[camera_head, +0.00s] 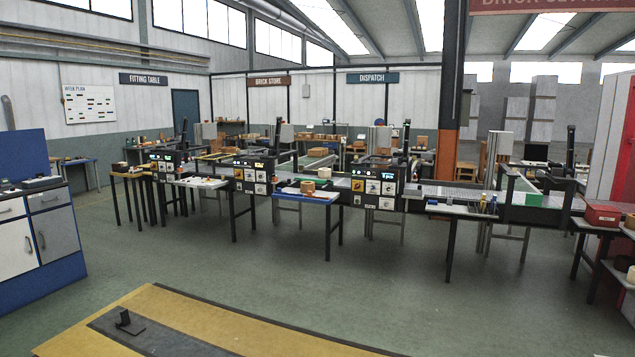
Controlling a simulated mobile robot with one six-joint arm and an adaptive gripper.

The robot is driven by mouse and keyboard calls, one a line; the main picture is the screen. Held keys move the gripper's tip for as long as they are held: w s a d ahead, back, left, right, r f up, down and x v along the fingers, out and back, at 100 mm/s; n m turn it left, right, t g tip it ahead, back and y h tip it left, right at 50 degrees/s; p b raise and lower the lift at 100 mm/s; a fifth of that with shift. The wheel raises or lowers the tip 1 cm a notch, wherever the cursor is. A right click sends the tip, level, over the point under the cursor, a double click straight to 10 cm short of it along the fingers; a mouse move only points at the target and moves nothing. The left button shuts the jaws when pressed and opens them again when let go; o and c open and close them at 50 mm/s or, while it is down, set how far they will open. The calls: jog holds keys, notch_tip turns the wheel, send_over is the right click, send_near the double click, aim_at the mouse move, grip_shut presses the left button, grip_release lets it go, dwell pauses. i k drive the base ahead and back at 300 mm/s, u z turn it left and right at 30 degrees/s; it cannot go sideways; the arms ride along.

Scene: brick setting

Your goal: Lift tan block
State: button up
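A small tan block (307,187) sits on the blue-edged table (290,196) near the middle of the view, some way off across the floor. A second tan piece (324,172) shows just behind it, to the right. I cannot tell for sure which of these is the task's tan block. Both are small in the picture, and their exact shape is unclear. My gripper is not in view.
A long row of workbenches and conveyors (450,191) crosses the hall. A blue and grey cabinet (45,232) stands at the left. A red box (602,215) sits on a table at the right. Green floor (400,290) lies open in front of the benches.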

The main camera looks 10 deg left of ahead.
aim_at(306, 187)
jog(key=k, duration=0.5)
jog(key=u, duration=0.8)
jog(key=i, duration=1.9)
jog(key=z, duration=0.05)
